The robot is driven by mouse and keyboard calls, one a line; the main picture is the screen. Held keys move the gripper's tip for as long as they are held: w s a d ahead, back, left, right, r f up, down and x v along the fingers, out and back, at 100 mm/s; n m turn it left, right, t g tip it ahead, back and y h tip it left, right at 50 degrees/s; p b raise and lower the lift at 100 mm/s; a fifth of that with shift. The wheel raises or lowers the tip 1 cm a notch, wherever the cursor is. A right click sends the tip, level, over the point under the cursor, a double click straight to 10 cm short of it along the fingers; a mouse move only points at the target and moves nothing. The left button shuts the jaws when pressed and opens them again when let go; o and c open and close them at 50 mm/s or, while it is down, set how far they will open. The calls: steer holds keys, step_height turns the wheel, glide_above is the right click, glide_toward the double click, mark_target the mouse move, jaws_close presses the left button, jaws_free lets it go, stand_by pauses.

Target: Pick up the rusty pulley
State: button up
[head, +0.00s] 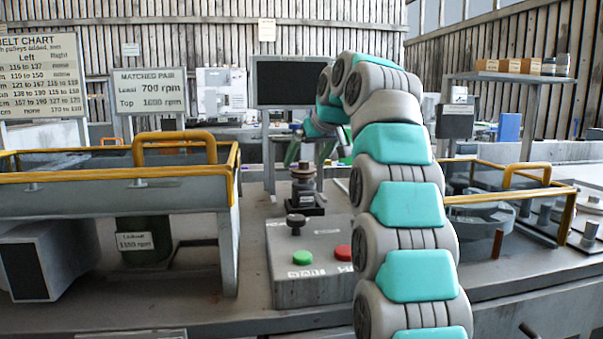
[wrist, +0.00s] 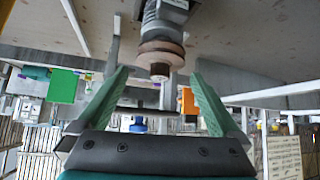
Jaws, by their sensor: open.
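The rusty pulley (head: 303,170) sits on top of a small dark stand (head: 304,204) on the bench in the head view. In the wrist view the rusty pulley (wrist: 159,52) is a brownish disc with a hub, at the upper middle. My gripper (head: 308,152) hangs just above and around the stand's top, partly hidden by my own arm. In the wrist view my gripper (wrist: 160,75) has its two green fingers spread, with the pulley ahead of and between their tips. Nothing is held, and no contact is visible.
A control box (head: 310,262) with a green button, a red button and a dark knob stands in front of the stand. A yellow-railed guard (head: 120,178) is on the left, another (head: 510,197) on the right. A monitor (head: 287,80) stands behind.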

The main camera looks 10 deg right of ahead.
steer(key=shift+x, duration=1.3)
steer(key=shift+c, duration=0.4)
steer(key=c, duration=1.3)
steer(key=shift+o, duration=0.2)
steer(key=shift+s+r, duration=0.1)
steer(key=shift+r, duration=0.1)
